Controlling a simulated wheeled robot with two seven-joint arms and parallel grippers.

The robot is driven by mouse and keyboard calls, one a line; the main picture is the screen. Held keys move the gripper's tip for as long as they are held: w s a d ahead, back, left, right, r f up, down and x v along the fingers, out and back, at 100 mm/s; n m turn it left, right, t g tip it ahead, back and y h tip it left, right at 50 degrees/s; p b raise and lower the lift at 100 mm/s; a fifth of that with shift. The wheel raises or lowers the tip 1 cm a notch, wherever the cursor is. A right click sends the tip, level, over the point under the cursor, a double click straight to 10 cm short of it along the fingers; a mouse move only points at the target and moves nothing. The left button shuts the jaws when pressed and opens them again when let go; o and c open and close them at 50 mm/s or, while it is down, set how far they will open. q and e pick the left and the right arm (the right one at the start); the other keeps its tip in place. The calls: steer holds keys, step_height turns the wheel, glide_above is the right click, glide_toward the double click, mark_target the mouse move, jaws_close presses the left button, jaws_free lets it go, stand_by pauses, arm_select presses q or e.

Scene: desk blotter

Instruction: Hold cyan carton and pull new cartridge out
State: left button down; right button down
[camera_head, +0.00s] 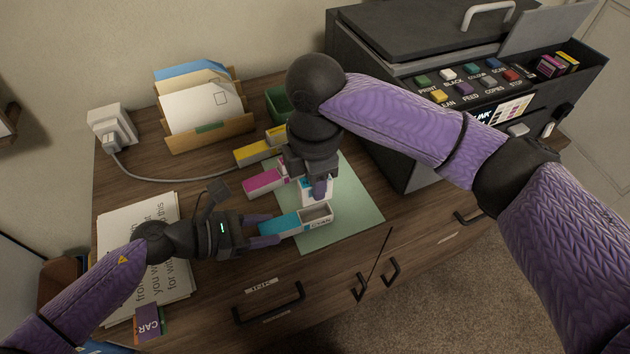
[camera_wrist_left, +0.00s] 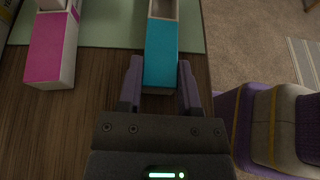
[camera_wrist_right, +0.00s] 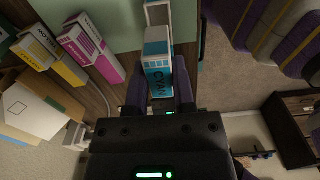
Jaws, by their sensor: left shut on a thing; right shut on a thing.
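The cyan carton (camera_head: 282,224) lies on its side at the front of the green mat, its open end to the right showing a grey inside. My left gripper (camera_head: 264,233) is shut on its closed end; the left wrist view shows the carton (camera_wrist_left: 160,55) between the fingers. My right gripper (camera_head: 318,186) points down above the open end, shut on the cyan-and-white cartridge (camera_head: 306,192). In the right wrist view the cartridge (camera_wrist_right: 158,70) is between the fingers, marked CYAN. Whether it touches the carton is unclear.
The magenta carton (camera_head: 264,180) and yellow carton (camera_head: 254,153) lie behind. The black printer (camera_head: 400,150) stands at the right. A letter holder (camera_head: 208,132) and papers (camera_head: 140,225) are left. The green mat (camera_head: 350,215) is bare at right; the desk's front edge is close.

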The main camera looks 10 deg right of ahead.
steer(key=shift+r, duration=0.15)
steer(key=shift+r, duration=1.4)
arm_select(q)
steer(key=shift+c, duration=1)
jaws_free()
steer(key=v, duration=1.2)
steer(key=shift+a, duration=0.2)
arm_select(e)
steer(key=shift+a, duration=0.1)
